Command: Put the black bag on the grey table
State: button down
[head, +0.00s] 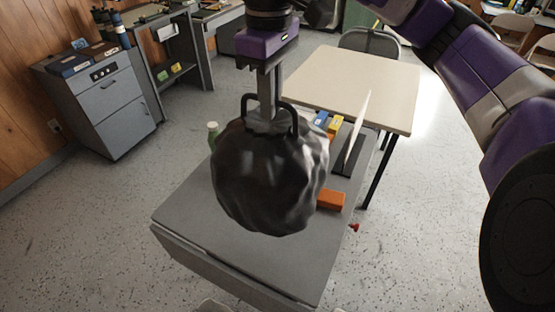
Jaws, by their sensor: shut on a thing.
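The black bag (268,180) is round and bulging, with two dark loop handles at its top. My gripper (269,118) points down and is shut on the bag at its top, between the handles. The bag is in front of the grey table (190,232) in the head view and covers much of its top. I cannot tell whether the bag's underside touches the table or hangs above it.
On the grey table, a green bottle (212,137) stands behind the bag at left; an orange block (330,200), blue and yellow items and an upright white panel (357,133) are at right. A cream table (350,80) stands behind. The near left tabletop is clear.

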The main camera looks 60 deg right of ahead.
jog(key=shift+w+d+f, duration=0.2)
notch_tip(320, 180, down, 20)
jog(key=shift+r, duration=0.25)
jog(key=shift+f, duration=0.1)
jog(key=c, duration=1.9)
grip_release()
jog(key=o, duration=0.4)
